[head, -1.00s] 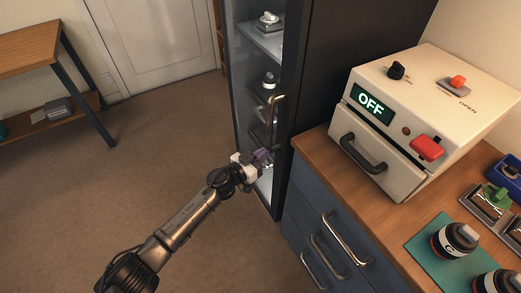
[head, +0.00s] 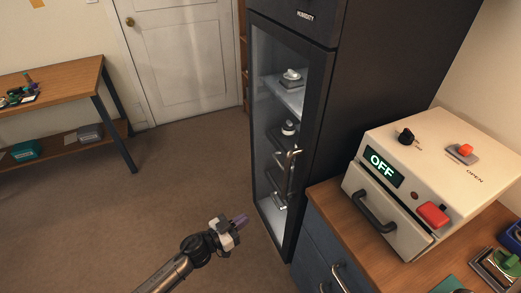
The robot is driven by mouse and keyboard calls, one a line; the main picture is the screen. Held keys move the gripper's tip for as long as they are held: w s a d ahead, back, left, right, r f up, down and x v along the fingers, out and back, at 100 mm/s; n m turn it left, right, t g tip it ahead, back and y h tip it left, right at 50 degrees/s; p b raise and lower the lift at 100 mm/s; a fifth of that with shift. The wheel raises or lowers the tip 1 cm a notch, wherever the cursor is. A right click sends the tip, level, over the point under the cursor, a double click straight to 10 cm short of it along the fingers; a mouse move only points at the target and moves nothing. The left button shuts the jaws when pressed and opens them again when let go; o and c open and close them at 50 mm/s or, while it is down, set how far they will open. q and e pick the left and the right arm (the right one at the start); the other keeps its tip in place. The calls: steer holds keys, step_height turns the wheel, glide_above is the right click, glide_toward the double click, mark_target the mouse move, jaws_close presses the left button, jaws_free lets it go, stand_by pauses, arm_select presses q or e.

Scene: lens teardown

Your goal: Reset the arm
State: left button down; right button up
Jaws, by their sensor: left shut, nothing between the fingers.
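My left arm comes in from the bottom of the head view. Its gripper (head: 239,220) has purple-tipped fingers, is shut and holds nothing. It is in free air in front of the dark cabinet (head: 395,90), left of its glass door (head: 262,150) and apart from the handle (head: 290,156). The door looks closed. Behind the glass, small lens-like items (head: 290,77) stand on shelves. My right gripper is not in view.
A cream machine (head: 440,175) reading "OFF", with a black handle and a red lever, stands on the wooden counter (head: 335,205) at right. The brown floor (head: 100,220) between is clear.

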arm_select(q)
steer(key=w+a+t+y, duration=0.35)
steer(key=a+y, duration=0.35)
steer(key=y, duration=0.3)
steer(key=s+a+r+n+g+y+p, duration=0.1)
steer(key=s+r+n+g+y, duration=0.15)
steer(key=r, duration=0.25)
steer(key=s+a+r+n+g+y, duration=0.1)
steer(key=s+r+y, duration=0.1)
steer(key=s+r, duration=0.3)
steer(key=s+a+r+n+g+h+p, duration=0.1)
steer(key=s+g+p, duration=0.1)
steer(key=s, duration=0.6)
steer(key=s+a+r+n+g+p, duration=0.1)
steer(key=s+n+p, duration=0.1)
steer(key=s, duration=0.7)
steer(key=s+a+f+n+g+p, duration=0.1)
steer(key=s+f+g+p, duration=0.2)
steer(key=s, duration=0.6)
steer(key=s+a+f+g+p, duration=0.15)
steer(key=s+f, duration=0.25)
steer(key=s, duration=0.5)
step_height(320, 180, up, 38)
steer(key=w+p, duration=0.1)
steer(key=p, duration=3.6)
steer(key=shift+d+f+g+p, duration=0.25)
steer(key=shift+d+g+p, duration=0.05)
steer(key=shift+d+g, duration=0.05)
